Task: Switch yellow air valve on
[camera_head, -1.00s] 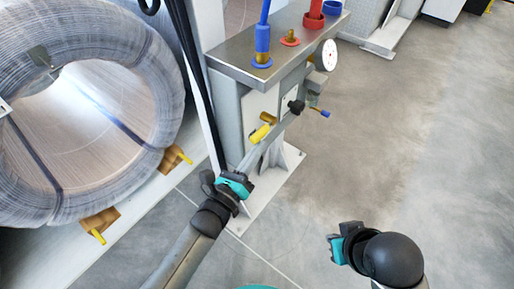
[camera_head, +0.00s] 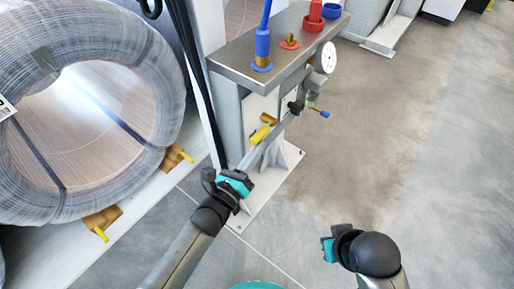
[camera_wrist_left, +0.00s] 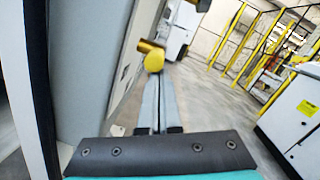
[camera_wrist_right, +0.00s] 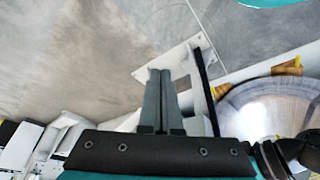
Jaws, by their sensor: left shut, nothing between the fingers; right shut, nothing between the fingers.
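The yellow air valve (camera_head: 262,132) is on the side of the grey stand, below its metal top. It also shows in the left wrist view as a round yellow end with a brass-coloured body (camera_wrist_left: 153,61). My left gripper (camera_head: 270,140) reaches up from the lower left with its long grey fingers shut and empty. Its fingertips (camera_wrist_left: 162,76) appear right at the yellow handle; whether they touch it I cannot tell. My right gripper is off to the lower right of the stand, away from the valve. Its fingers (camera_wrist_right: 160,72) are shut and empty.
The stand's metal top (camera_head: 235,60) carries blue and red fittings. A white gauge (camera_head: 328,57) and a small blue-handled valve (camera_head: 324,114) sit on its right side. A large wrapped coil (camera_head: 165,75) stands at left. The floor right of the stand is clear.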

